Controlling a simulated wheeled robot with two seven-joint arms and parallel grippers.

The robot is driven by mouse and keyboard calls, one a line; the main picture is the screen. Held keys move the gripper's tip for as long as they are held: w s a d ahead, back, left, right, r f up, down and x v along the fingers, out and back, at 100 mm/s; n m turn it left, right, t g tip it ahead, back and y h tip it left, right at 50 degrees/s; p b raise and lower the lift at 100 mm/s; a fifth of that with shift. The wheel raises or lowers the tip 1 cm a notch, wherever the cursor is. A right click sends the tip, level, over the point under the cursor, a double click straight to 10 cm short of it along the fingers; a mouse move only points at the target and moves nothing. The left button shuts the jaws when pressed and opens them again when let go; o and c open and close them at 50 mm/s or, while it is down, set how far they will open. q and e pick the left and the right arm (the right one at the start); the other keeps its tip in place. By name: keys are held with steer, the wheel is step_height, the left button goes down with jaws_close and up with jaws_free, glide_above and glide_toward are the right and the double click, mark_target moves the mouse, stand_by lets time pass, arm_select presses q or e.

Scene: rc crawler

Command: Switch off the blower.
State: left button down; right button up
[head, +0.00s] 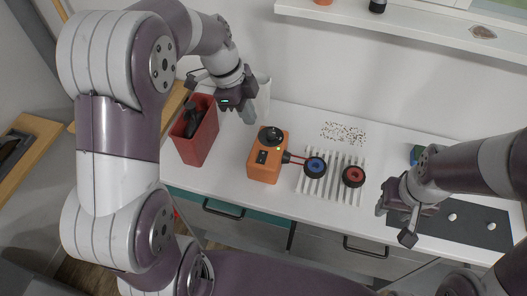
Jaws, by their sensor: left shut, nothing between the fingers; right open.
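An orange box (265,160), which looks like the blower, stands on the white counter. It has a black round dial (271,137) on top and a small dark switch panel (262,157) on its front; the switch position is too small to tell. Red rods or tubes run from its right side toward a blue-centred black wheel (315,167). My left gripper (247,115) is shut and empty, above and behind the box to its upper left, apart from it. My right gripper (394,222) is open and empty at the counter's front right, well away from the box.
A red bin (196,145) with dark items stands left of the box. A white slatted rack (336,184) lies to the right, with a red-centred wheel (353,176). A dark mat (470,222) with small white pieces lies front right. Scattered small bits (343,133) lie behind the rack.

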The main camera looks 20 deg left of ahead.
arm_select(q)
steer(key=w+a, duration=0.1)
glide_above(262, 154)
steer(key=s+a, duration=0.1)
steer(key=a, duration=0.1)
step_height(262, 154, down, 5)
steer(key=x, duration=0.2)
steer(key=p+x, duration=0.1)
steer(key=x, duration=0.2)
steer(key=a+p+x, duration=0.1)
steer(key=x, duration=0.1)
steer(key=shift+w+d+f, duration=0.15)
steer(key=shift+w+f, duration=0.2)
steer(key=shift+f, duration=0.15)
steer(key=shift+w+f, duration=0.1)
steer(key=shift+f, duration=0.6)
arm_select(e)
steer(key=shift+w+a+r, duration=0.2)
steer(key=shift+w+r, duration=0.05)
steer(key=shift+r, duration=0.3)
steer(key=shift+w+a+r, duration=0.2)
steer(key=shift+r, duration=0.3)
